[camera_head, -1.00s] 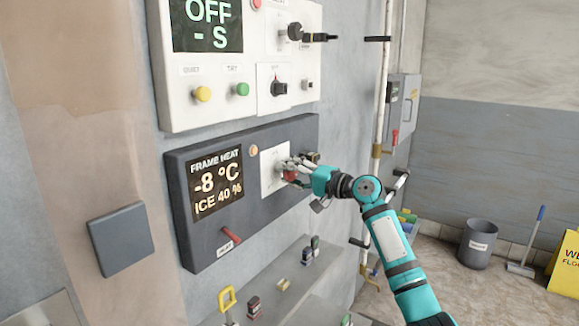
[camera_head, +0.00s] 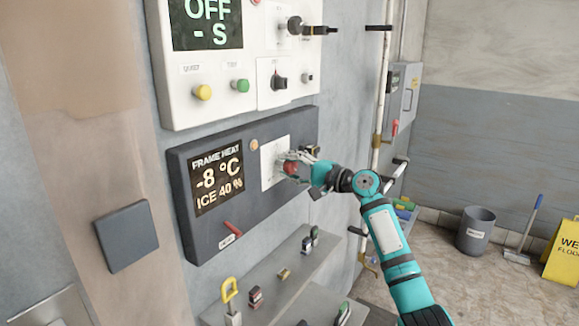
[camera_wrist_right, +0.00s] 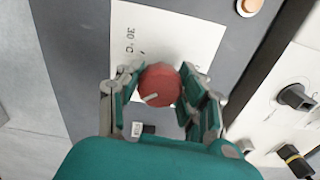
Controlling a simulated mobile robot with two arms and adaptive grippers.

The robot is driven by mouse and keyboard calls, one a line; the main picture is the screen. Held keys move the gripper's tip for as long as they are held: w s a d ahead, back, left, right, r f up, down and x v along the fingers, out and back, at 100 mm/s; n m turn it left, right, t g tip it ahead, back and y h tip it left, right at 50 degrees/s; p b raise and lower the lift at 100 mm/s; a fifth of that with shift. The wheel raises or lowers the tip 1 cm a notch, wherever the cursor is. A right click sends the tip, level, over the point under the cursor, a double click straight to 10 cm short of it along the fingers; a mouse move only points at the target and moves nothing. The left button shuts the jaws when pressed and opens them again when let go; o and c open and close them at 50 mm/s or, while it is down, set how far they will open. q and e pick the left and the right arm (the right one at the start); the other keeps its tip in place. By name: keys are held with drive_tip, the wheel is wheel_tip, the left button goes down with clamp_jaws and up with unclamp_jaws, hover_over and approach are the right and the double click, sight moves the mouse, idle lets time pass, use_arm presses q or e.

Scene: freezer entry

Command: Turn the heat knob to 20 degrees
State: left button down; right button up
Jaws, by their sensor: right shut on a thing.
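The red heat knob (camera_head: 290,168) sits on a white plate (camera_head: 269,172) on the dark frame heat panel (camera_head: 222,232). The panel's display (camera_head: 217,180) reads FRAME HEAT, -8 °C and ICE 40 %. My right gripper (camera_head: 303,164) is at the knob, with a finger on either side of it. In the right wrist view the red knob (camera_wrist_right: 159,84) shows between the two fingers, with a pale pointer line toward the lower left. Most of the scale marks are hidden or too small to read. My left gripper is not in view.
Above is a white panel (camera_head: 225,110) with a yellow button (camera_head: 202,92), a green button (camera_head: 241,85) and black knobs. A red lever (camera_head: 232,227) is low on the heat panel. A grey shelf (camera_head: 262,295) with small items juts out below. A vertical pipe (camera_head: 381,100) stands right.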

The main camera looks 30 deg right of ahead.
drive_tip(key=o, duration=1.2)
drive_tip(key=v, duration=1.2)
drive_tip(key=shift+f, duration=0.1)
